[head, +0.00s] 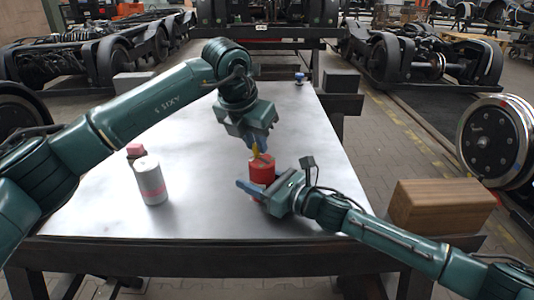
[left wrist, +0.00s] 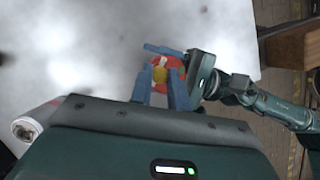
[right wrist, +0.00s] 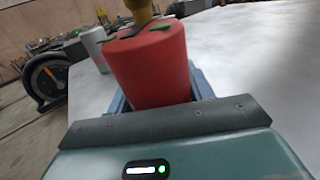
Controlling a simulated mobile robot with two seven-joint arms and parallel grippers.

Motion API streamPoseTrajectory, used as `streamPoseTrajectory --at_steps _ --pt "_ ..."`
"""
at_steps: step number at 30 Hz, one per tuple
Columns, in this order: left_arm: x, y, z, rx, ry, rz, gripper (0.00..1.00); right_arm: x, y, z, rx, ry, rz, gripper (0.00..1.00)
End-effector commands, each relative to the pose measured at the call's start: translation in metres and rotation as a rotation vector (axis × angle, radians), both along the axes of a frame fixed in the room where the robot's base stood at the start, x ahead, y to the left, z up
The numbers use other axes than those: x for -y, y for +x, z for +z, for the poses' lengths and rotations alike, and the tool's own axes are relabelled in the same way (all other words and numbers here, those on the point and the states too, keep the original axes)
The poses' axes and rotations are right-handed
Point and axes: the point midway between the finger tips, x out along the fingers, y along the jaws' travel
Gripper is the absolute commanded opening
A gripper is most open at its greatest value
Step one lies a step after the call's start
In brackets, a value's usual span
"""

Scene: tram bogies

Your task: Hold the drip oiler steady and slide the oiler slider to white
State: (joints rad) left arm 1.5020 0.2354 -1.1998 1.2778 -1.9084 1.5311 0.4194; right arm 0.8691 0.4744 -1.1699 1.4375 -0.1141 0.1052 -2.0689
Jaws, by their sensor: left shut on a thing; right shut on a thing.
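The drip oiler is a red cylinder (head: 262,170) standing on the metal table, with a yellow piece (head: 255,151) on top, likely the slider. My right gripper (head: 262,187) is shut around the red body from the side; the right wrist view shows the body (right wrist: 150,68) between its fingers. My left gripper (head: 256,147) comes from above and is shut on the yellow piece, which also shows in the left wrist view (left wrist: 160,73). Green and dark marks show on the oiler's top (right wrist: 158,26).
A white cylinder with a reddish band (head: 150,182) and a small red block (head: 135,150) stand on the table (head: 200,215) to the left. A small blue item (head: 300,79) is at the far edge. A wooden box (head: 435,205) sits at right. The table is otherwise clear.

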Motion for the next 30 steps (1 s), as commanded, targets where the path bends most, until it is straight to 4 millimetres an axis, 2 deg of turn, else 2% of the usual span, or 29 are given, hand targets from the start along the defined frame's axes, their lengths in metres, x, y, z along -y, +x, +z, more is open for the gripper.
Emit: streamPoseTrajectory --at_steps 9,10,18,26,30 --pt "-0.002 0.001 0.0 0.002 0.001 0.003 0.0 0.0 0.0 -0.001 -0.001 -0.001 0.0 0.26" --pt "-0.002 0.001 0.0 0.002 0.001 0.003 0.2 0.0 0.0 -0.001 -0.001 -0.001 0.0 0.26" --pt "-0.001 0.001 0.0 0.0 0.0 0.001 0.42 0.0 0.0 -0.001 -0.001 -0.001 0.0 0.26" --pt "-0.001 0.0 0.001 0.001 -0.001 0.0 0.43 0.0 0.0 -0.001 -0.001 -0.001 0.0 0.26" --pt "-0.003 -0.003 0.013 0.003 -0.001 0.0 0.43 0.0 0.0 0.0 -0.001 -0.001 0.0 0.26"
